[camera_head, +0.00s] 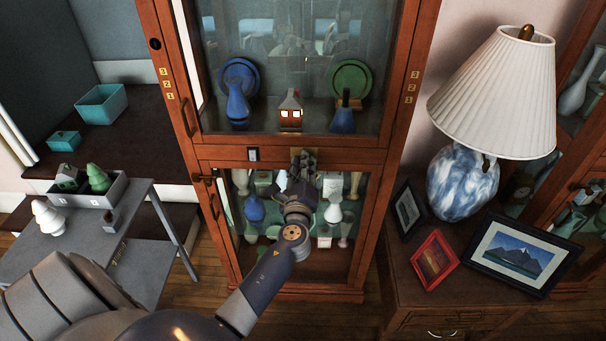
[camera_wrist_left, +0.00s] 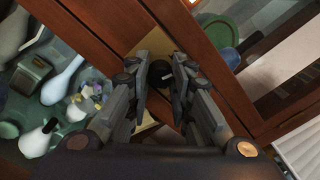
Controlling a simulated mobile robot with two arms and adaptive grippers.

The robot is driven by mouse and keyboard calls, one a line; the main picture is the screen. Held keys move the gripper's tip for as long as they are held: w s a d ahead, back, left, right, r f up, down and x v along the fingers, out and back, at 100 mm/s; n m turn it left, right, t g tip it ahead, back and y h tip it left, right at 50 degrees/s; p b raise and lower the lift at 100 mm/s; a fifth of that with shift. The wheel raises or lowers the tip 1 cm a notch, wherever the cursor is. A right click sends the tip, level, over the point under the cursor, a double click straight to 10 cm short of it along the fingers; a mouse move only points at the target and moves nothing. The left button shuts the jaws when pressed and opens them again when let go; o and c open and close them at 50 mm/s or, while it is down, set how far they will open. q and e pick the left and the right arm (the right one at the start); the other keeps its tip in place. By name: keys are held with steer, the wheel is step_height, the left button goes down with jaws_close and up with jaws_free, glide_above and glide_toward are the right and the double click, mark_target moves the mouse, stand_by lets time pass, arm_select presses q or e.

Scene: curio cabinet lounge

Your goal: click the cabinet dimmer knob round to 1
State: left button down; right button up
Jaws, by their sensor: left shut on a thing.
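The wooden curio cabinet (camera_head: 215,139) stands in the middle of the head view, with glass above and below a middle rail. My left gripper (camera_head: 303,160) is at that rail, shut on the dark dimmer knob. In the left wrist view the knob (camera_wrist_left: 161,75) shows between the fingertips of my left gripper (camera_wrist_left: 165,80), with a pale mark on its face. A brass-coloured plate (camera_wrist_left: 149,45) lies behind it. In the head view the gripper hides the knob, and I cannot read its setting. My right gripper is not in view.
A small switch plate (camera_head: 253,154) is on the rail to the left. Figures and plates stand behind the glass. A lamp (camera_head: 463,180) and framed pictures (camera_head: 521,257) stand on a side table at right. A grey table (camera_head: 75,228) with a tray stands at left.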

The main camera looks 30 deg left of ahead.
arm_select(q)
steer(key=shift+f+n+b, duration=0.1)
steer(key=shift+n+b, duration=1.25)
steer(key=shift+n, duration=0.55)
steer(key=c, duration=1.4)
jaws_free()
steer(key=shift+s+d, duration=0.1)
steer(key=v, duration=1.1)
steer(key=shift+s+d, duration=0.25)
steer(key=shift+s, duration=0.05)
steer(key=shift+f, duration=0.1)
